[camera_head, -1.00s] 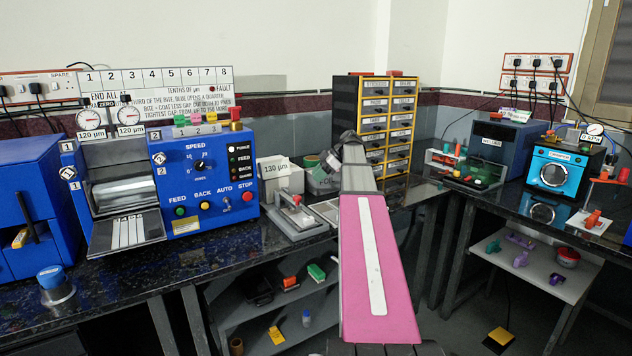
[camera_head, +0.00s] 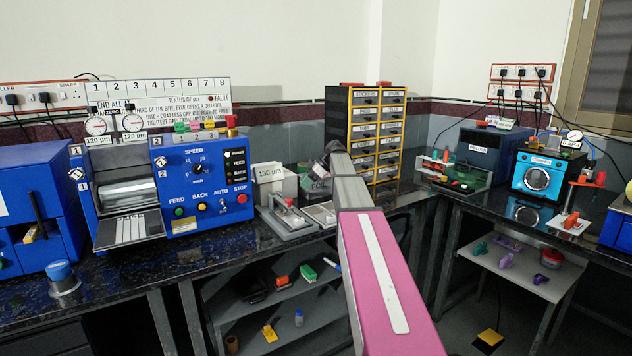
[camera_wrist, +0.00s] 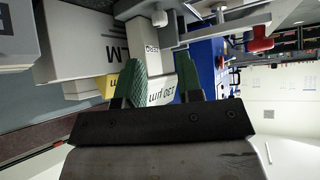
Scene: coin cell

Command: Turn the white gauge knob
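In the wrist view my gripper (camera_wrist: 158,72) is open, its two green fingers apart with nothing held between them. A white plate marked 130 µm (camera_wrist: 160,88) shows beyond and between the fingers; contact cannot be told. A white block with a ZERO label (camera_wrist: 152,48) is just past the fingertips, with a small grey round part (camera_wrist: 159,18) on it. I cannot tell for sure which part is the white gauge knob. In the head view the 130 µm sign (camera_head: 269,173) stands right of the blue machine; my arm hides the gripper.
The blue machine (camera_head: 205,185) with its red button (camera_head: 232,121) stands left of the sign. A low grey device (camera_head: 288,222) sits in front of the sign. A yellow-and-black drawer cabinet (camera_head: 377,130) stands behind my arm. In the wrist view a large white block (camera_wrist: 85,45) is close left of the fingers.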

